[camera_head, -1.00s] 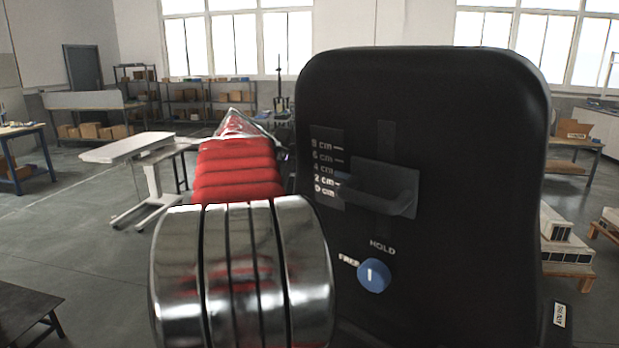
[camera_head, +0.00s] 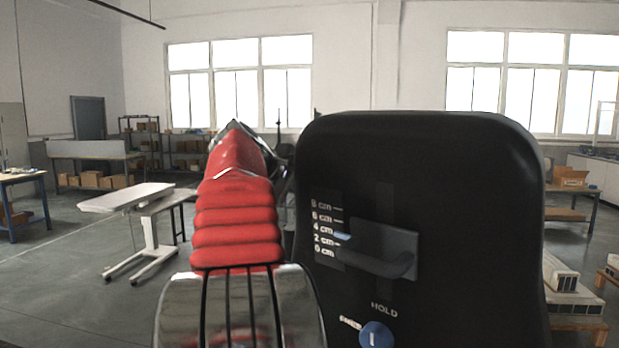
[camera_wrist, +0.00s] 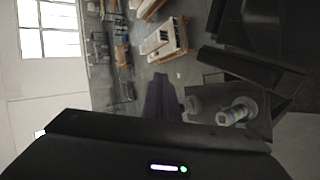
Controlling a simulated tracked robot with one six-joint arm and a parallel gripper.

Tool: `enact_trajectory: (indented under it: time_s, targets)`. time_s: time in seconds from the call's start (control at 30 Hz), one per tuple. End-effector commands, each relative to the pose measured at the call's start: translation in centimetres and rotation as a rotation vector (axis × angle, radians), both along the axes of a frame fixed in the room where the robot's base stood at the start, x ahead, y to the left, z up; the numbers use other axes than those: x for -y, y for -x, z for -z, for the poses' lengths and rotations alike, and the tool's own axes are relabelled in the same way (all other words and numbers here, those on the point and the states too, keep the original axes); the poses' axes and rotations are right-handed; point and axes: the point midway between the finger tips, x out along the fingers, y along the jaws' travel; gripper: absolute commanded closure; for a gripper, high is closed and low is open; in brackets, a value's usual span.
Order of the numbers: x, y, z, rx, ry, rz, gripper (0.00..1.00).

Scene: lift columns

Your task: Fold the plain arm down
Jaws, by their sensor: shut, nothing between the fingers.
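No folding arm can be made out for sure in the head view. In the wrist view, a dark flat bar (camera_wrist: 238,65) and larger black shapes stand at the right; I cannot tell which is the plain arm. My gripper (camera_wrist: 163,82) is shut and empty, left of a pale ringed cylinder (camera_wrist: 238,112). My arm hides the gripper in the head view.
A white-topped table (camera_head: 128,197) stands on the floor at the left. Shelves (camera_head: 185,148) and a workbench (camera_head: 95,160) line the back wall. A pallet with pale blocks (camera_head: 572,305) is at the lower right. The floor between is open.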

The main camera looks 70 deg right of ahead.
Motion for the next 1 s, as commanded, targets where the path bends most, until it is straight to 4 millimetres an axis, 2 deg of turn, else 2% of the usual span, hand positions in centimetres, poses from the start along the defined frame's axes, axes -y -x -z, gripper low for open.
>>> enact_trajectory:
  time_s: [0.2,0.4,1.0]
  targets:
    - [0.0,-0.1,-2.8,0.001,0.002,0.0,1.0]
    - [0.0,-0.1,-4.3,0.001,0.0,-0.001,1.0]
    - [-0.1,-0.1,-4.7,0.0,0.0,-0.001,1.0]
